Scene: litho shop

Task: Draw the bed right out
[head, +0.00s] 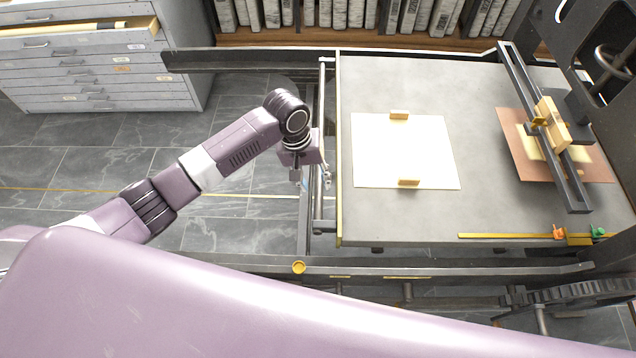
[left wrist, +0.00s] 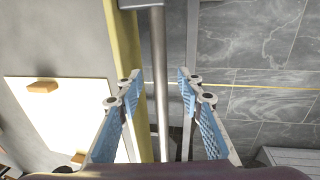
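The bed (head: 400,220) is a wide grey slab in the head view, with a yellowish left edge. A metal bar (head: 321,110) runs along that edge, a small gap away from it. My left gripper (head: 310,184) is beside the bar, pointing down. In the left wrist view my left gripper (left wrist: 158,82) is open, its blue-padded fingers apart on either side of the bar (left wrist: 160,50). Whether the fingertips reach down to the bar's depth I cannot tell. The bed's yellow edge (left wrist: 125,40) lies just beyond the left finger. My right gripper is not in view.
On the bed lie a white sheet (head: 385,165) with two wooden blocks and a copper-coloured plate (head: 520,150) under a dark crossbar (head: 530,110). Dark frame rails (head: 240,60) extend left of the bed. A drawer cabinet (head: 100,70) stands at upper left, its top drawer partly open. Tiled floor between is clear.

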